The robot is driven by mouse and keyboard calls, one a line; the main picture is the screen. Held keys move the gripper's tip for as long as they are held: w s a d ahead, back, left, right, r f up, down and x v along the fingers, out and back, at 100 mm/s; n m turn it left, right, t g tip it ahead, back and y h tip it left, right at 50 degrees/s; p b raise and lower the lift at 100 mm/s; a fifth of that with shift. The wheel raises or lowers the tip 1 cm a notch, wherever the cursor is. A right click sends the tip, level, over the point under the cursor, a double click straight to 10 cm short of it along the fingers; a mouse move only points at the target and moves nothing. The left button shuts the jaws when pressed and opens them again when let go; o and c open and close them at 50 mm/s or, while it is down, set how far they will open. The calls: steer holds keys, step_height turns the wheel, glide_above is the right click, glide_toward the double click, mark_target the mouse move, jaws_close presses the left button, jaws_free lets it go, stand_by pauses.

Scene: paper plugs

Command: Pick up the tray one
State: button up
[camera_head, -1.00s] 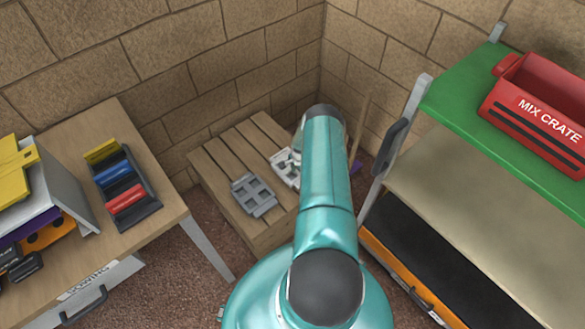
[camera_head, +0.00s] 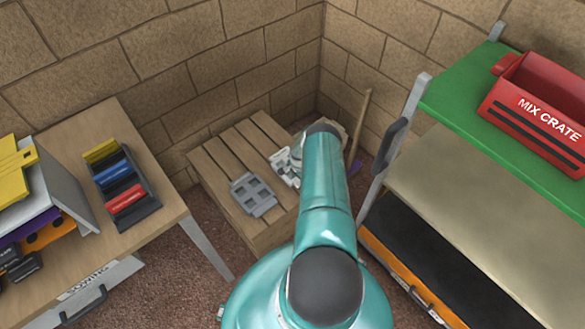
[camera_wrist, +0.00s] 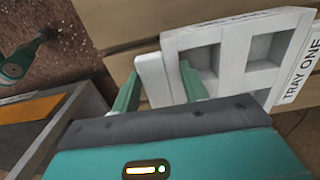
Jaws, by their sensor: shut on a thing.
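The white tray one (camera_wrist: 233,72), with square pockets and a "TRAY ONE" label on its right side, fills the upper right of the wrist view. My gripper (camera_wrist: 158,80) is shut on its left edge piece, with one teal finger on each side. In the head view the white tray (camera_head: 281,161) shows only in part beside my arm, which hides the rest and my gripper. I cannot tell whether the tray is clear of the slats. A grey tray (camera_head: 253,194) with square pockets lies on the wooden slatted crate (camera_head: 213,165).
A wooden table (camera_head: 82,143) with a dark rack (camera_head: 132,205) of coloured pieces stands left. A shelf unit with a green top (camera_head: 450,95) and a red mix crate (camera_head: 540,105) stands close on the right. Brick walls meet behind the slatted crate.

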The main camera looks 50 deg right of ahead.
steer(key=shift+r, duration=0.1)
steer(key=shift+r, duration=0.45)
step_height(320, 180, up, 2)
steer(key=shift+d+r, duration=0.1)
steer(key=shift+r, duration=0.1)
steer(key=s+a+r, duration=0.9)
steer(key=s+a, duration=0.1)
steer(key=shift+r, duration=0.25)
steer(key=shift+s, duration=0.1)
